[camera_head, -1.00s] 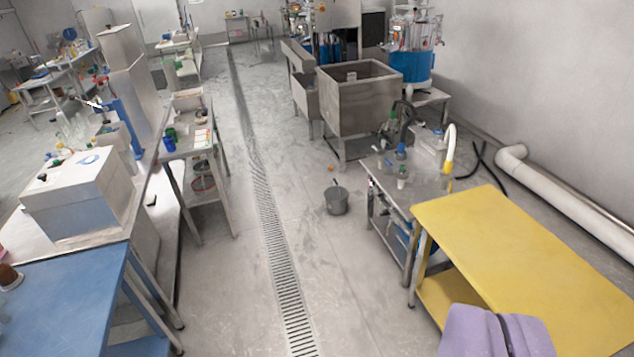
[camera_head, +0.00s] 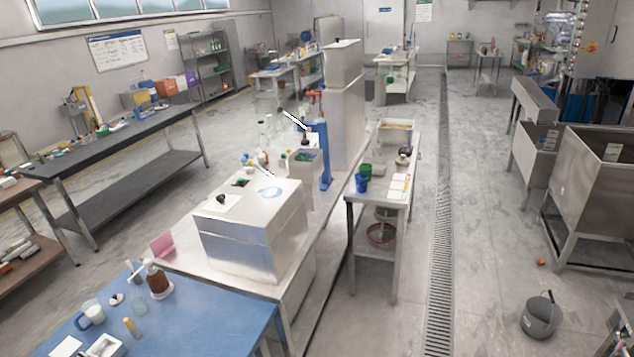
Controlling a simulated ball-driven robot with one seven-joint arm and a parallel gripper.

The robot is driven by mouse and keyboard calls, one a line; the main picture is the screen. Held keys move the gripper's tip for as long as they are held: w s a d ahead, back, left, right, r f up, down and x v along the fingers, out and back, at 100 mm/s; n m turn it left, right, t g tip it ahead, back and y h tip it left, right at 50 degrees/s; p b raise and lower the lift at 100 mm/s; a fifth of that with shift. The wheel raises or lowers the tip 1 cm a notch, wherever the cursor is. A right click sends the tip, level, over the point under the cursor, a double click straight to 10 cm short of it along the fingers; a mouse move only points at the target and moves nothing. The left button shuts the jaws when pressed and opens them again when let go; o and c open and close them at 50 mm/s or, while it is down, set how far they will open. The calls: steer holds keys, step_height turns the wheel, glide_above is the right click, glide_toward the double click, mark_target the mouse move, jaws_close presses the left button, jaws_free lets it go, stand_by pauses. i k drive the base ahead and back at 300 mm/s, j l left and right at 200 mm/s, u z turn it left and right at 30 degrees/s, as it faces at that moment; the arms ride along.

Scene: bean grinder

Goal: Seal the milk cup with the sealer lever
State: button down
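A blue upright stand (camera_head: 323,155) with a pale slanted lever (camera_head: 295,120) stands on the long metal bench, left of centre; it looks like the sealer. The lever's far end points up and to the left. My gripper is not in view.
A steel box (camera_head: 250,235) stands on the bench in front of the sealer. A brown bottle (camera_head: 157,282) stands on the blue table (camera_head: 215,325). A grey bucket (camera_head: 541,316) sits on the floor at right.

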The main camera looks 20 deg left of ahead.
mark_target(251, 162)
steer(key=i, duration=1.75)
steer(key=i+u, duration=0.3)
steer(key=i, duration=0.2)
steer(key=i+u, duration=0.3)
steer(key=i, duration=0.2)
steer(key=i+j+u, duration=0.15)
steer(key=i+u, duration=0.15)
steer(key=u, duration=0.15)
steer(key=i+u, duration=0.3)
steer(key=u, duration=0.15)
steer(key=i+u, duration=0.4)
steer(key=k, duration=0.05)
